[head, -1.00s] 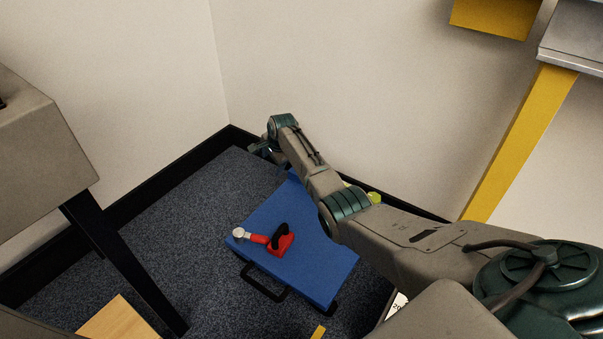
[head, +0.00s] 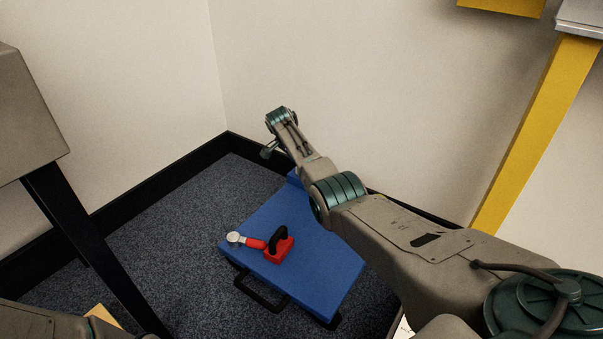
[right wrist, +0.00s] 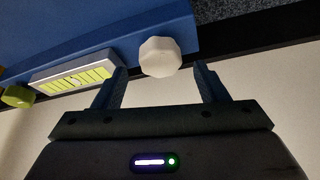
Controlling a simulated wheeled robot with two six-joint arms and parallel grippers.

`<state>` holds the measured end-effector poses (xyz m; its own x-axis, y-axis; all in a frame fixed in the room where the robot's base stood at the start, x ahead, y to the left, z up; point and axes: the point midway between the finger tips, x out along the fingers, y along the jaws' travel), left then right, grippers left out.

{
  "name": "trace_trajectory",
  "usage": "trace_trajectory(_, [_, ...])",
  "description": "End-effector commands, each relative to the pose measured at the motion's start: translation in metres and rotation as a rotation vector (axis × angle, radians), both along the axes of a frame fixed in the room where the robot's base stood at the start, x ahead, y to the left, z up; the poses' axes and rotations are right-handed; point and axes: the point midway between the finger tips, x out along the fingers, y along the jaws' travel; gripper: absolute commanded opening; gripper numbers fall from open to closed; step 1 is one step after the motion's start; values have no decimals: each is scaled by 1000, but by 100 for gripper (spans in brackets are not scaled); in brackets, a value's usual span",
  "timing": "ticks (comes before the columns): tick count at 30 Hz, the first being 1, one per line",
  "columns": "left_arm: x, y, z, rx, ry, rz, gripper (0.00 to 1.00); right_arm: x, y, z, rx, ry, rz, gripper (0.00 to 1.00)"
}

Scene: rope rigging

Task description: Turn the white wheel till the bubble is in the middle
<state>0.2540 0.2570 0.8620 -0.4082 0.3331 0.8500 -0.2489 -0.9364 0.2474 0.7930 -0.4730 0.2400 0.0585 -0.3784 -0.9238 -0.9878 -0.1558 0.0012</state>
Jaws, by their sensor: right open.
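The white wheel (right wrist: 160,57) is a faceted knob on the edge of the blue unit, in the right wrist view. My right gripper (right wrist: 162,80) is open, with one finger to each side of the wheel's near side; I cannot tell whether they touch it. A pale-framed level window (right wrist: 75,72) with yellow-green bars lies left of the wheel; I cannot clearly make out where its bubble is. In the head view the wheel and level are hidden, and only a small part of my right gripper (head: 268,150) shows. My left gripper is not in view.
A yellow-green knob (right wrist: 17,96) sits left of the level. A yellow post (head: 535,135) stands at right.

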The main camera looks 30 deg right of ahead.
Motion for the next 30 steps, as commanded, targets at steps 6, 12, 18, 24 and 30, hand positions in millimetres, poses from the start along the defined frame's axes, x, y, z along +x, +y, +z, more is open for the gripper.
trace_trajectory(6, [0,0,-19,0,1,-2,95,2,-7,-20,0,-1,0,66])
trace_trajectory(12, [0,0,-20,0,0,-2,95,2,-9,-22,0,-1,0,66])
trace_trajectory(18, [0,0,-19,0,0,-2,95,2,-9,-22,0,-1,0,62])
trace_trajectory(24, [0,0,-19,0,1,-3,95,2,-9,-22,0,-1,0,23])
trace_trajectory(30, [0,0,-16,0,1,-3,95,2,-9,-21,0,-1,7,22])
